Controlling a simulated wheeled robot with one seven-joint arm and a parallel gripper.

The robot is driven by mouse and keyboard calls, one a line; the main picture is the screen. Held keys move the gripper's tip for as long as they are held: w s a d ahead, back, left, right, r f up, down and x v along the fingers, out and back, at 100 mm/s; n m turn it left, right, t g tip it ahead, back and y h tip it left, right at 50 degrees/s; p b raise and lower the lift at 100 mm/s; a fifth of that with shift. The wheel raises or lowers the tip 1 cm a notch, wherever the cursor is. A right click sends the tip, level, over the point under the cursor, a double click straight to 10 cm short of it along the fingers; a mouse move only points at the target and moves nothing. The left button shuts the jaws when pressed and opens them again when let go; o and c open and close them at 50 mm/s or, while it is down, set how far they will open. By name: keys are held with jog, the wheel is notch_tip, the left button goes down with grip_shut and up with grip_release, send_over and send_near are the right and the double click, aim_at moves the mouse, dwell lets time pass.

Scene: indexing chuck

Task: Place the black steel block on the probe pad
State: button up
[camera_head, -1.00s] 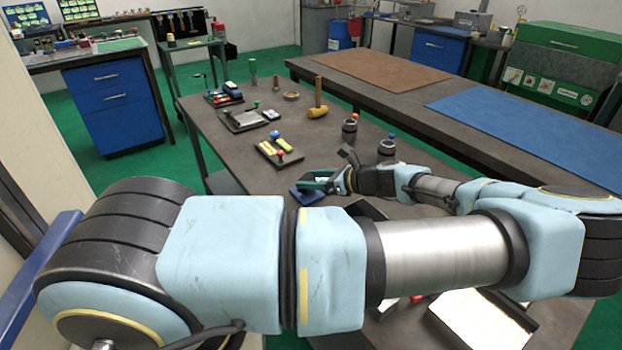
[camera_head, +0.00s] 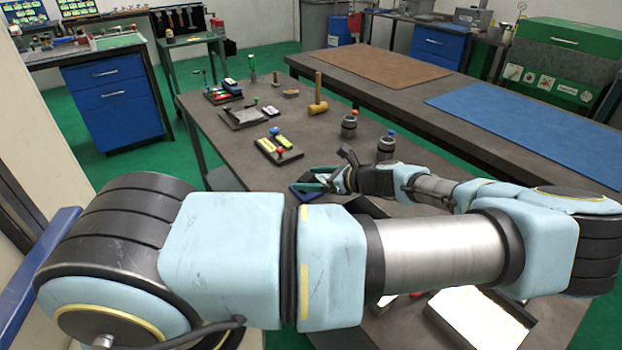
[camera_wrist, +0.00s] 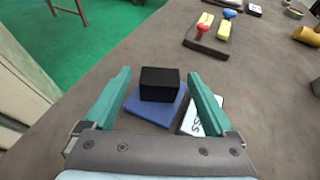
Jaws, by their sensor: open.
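The black steel block (camera_wrist: 160,84) rests on a blue square pad (camera_wrist: 158,108) in the wrist view, between the fingers of my gripper and a little beyond them. My gripper (camera_wrist: 160,80) is open, with a teal finger on each side of the block. I see a gap between each finger and the block. In the head view my gripper (camera_head: 318,176) is low over the near left part of the bench, and the blue pad (camera_head: 306,190) shows just below it. The block is not clear in that view.
A white card with dark lettering (camera_wrist: 203,115) lies right of the pad, partly behind the right finger. A tray with red, yellow and blue pieces (camera_head: 279,149) stands beyond. Bare bench lies between.

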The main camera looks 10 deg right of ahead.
jog(key=b+v, duration=0.4)
jog(key=v, duration=0.8)
jog(key=shift+r, duration=0.15)
